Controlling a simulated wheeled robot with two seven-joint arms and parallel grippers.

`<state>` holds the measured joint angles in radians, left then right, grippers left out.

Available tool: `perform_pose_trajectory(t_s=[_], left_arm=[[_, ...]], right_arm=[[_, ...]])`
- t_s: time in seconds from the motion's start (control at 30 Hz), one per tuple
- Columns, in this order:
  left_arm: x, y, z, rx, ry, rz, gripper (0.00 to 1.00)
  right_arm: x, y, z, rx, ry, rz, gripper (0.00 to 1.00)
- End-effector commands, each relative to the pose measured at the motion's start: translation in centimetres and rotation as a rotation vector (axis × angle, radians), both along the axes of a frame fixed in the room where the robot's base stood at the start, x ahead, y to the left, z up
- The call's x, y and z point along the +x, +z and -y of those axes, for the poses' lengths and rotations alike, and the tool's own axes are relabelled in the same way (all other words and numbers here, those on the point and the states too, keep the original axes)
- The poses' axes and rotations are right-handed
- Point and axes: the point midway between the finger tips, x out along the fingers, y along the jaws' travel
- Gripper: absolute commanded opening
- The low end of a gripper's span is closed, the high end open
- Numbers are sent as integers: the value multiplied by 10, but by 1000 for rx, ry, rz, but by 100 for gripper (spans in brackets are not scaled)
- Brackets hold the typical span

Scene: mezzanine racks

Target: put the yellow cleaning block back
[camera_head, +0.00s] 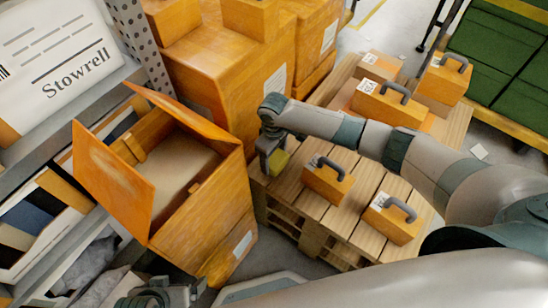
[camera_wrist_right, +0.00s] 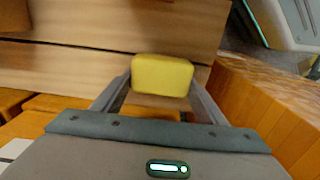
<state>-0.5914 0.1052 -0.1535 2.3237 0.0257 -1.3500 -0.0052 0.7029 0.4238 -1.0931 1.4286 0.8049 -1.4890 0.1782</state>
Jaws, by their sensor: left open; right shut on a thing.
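The yellow cleaning block (camera_head: 279,162) is between the fingers of my right gripper (camera_head: 270,150) in the head view. In the right wrist view the yellow block (camera_wrist_right: 162,76) shows clearly, with a finger against each side. My right gripper is shut on it, over the left edge of the wooden pallet (camera_head: 311,204) and just right of the open orange box. Whether the block touches the pallet cannot be told. My left gripper (camera_head: 163,294) is low at the bottom left, open, partly cut off and far from the block.
The open orange box (camera_head: 235,215) stands left of the pallet, its flaps raised. Orange cases with grey handles (camera_head: 328,180) stand on the pallet. Stacked orange boxes (camera_head: 230,65) fill the back, and green crates (camera_head: 500,55) the far right. A rack with a Stowrell sign (camera_head: 75,75) is at left.

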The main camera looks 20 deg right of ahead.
Motion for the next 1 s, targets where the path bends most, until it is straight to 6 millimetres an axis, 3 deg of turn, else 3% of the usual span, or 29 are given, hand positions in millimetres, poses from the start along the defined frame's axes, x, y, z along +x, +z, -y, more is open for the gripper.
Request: perform_pose_trajectory(t_s=[0.37, 0.4, 0.47, 0.83, 1.0], left_arm=[[-4, 0, 0, 1, -1, -8, 94], [-4, 0, 0, 1, -1, -9, 94], [-4, 0, 0, 1, -1, -9, 94], [1, 1, 0, 1, -2, -1, 94], [2, 4, 0, 3, -1, 1, 94]], right_arm=[[0, -3, 0, -1, -1, -1, 45], [0, -3, 0, -1, -1, 1, 71], [0, -3, 0, -1, -1, 1, 85], [0, -1, 0, 0, -1, 1, 85], [1, 10, 0, 0, 0, 2, 85]])
